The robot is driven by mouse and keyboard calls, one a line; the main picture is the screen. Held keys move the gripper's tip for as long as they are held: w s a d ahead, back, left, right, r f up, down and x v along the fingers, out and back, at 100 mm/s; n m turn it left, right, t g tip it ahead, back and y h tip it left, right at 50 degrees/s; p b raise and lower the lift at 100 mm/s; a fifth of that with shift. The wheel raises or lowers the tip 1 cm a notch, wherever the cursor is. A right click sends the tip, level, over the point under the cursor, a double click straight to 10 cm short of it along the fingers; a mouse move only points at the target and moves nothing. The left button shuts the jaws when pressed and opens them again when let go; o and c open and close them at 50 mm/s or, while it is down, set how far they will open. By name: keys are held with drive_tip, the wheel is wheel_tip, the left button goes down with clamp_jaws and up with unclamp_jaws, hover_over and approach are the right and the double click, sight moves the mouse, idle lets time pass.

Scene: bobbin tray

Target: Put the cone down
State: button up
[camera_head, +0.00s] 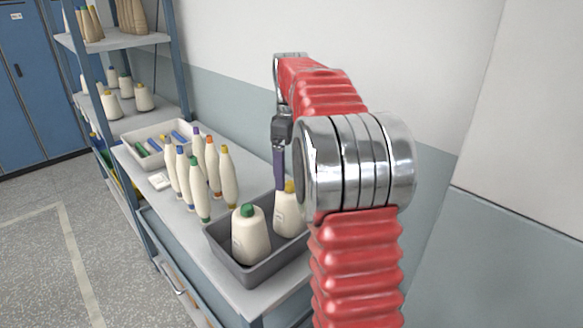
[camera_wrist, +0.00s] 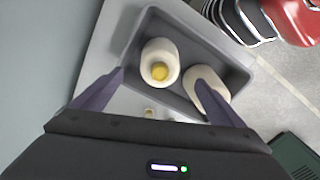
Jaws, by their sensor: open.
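A cream cone with a yellow top (camera_head: 289,217) stands upright in the grey tray (camera_head: 268,269), at its right end in the head view. A second cream cone with a green top (camera_head: 250,240) stands beside it in the tray. In the wrist view the yellow-topped cone (camera_wrist: 160,64) lies between and beyond my spread fingers, and the other cone (camera_wrist: 207,86) is partly covered by the right finger. My gripper (camera_head: 279,184) is open and empty, just above the yellow-topped cone; it also shows in the wrist view (camera_wrist: 160,82). My arm hides part of the tray's right end.
Several slim upright bobbins (camera_head: 200,180) with coloured tips stand on the bench left of the tray. A pale tray (camera_head: 130,134) with blue and green items lies behind them. A shelf rack (camera_head: 135,117) holds more cones. The wall is close behind the bench.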

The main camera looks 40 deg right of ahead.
drive_tip(key=shift+s+a+r, duration=0.15)
drive_tip(key=shift+a+r, duration=0.05)
drive_tip(key=shift+a, duration=0.25)
drive_tip(key=s+a+m+t, duration=0.4)
drive_tip(key=s+a, duration=1.2)
drive_tip(key=a, duration=0.5)
drive_tip(key=s+a+f+m+t, duration=0.1)
drive_tip(key=s+a+f, duration=0.3)
drive_tip(key=s, duration=0.4)
drive_tip(key=shift+a+f+m+t, duration=0.35)
drive_tip(key=shift+f+m, duration=0.1)
drive_tip(key=shift+m, duration=0.15)
